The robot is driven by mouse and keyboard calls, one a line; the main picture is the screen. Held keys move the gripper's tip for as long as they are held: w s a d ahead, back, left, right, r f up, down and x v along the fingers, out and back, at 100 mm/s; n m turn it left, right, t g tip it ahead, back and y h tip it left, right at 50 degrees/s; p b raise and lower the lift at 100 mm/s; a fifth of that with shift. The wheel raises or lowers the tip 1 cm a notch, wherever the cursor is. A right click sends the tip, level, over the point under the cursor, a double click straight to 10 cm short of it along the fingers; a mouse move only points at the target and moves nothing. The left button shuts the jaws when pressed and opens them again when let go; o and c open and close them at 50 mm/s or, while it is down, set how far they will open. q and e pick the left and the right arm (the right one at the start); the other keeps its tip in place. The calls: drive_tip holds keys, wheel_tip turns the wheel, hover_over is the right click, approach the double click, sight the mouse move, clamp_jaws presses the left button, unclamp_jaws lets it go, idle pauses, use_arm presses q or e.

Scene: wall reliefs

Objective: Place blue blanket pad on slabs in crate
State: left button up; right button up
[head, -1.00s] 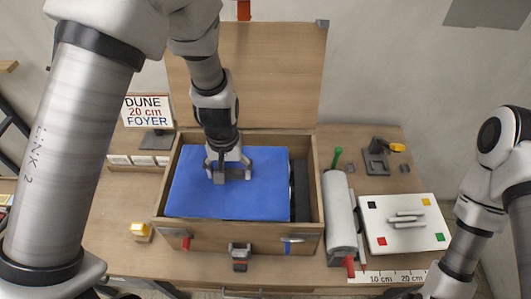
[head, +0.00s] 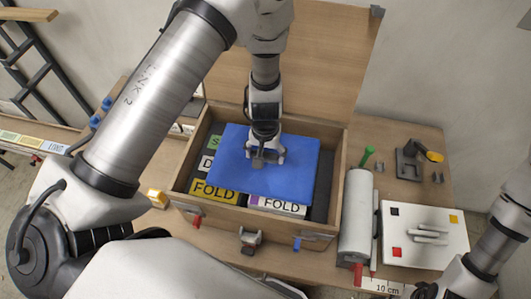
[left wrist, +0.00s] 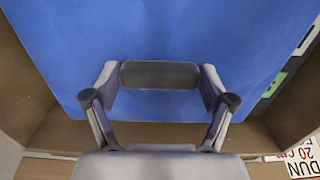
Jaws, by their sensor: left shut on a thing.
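The blue blanket pad (head: 298,182) is a flat blue sheet, slightly turned relative to the open wooden crate (head: 339,190). My left gripper (head: 266,158) is shut on the pad, near its middle in the head view. Labelled slabs lie in the crate: a yellow-edged FOLD slab (head: 215,192) and a purple-edged FOLD slab (head: 278,206) show at the front, with green and white edges behind. The pad hides the rest; whether it touches them is unclear. In the left wrist view the pad (left wrist: 190,35) fills most of the picture beyond the fingers (left wrist: 160,76). My right gripper is out of view.
The crate's raised lid (head: 310,60) stands behind it. A grey roll (head: 357,215) lies close on its right, beside a white board (head: 424,236) with coloured squares.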

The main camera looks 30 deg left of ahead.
sight(265, 155)
use_arm(q)
drive_tip(key=shift+s+r, duration=0.1)
drive_tip(key=shift+f+b, duration=0.2)
drive_tip(key=shift+b, duration=0.15)
drive_tip(key=o, duration=1.4)
drive_tip(key=shift+r, duration=0.1)
drive_tip(key=shift+r+p, duration=0.3)
drive_tip(key=shift+p, duration=0.2)
wheel_tip(265, 155, up, 12)
drive_tip(key=b, duration=0.1)
drive_tip(key=shift+f+b, duration=0.2)
drive_tip(key=shift+b, duration=0.2)
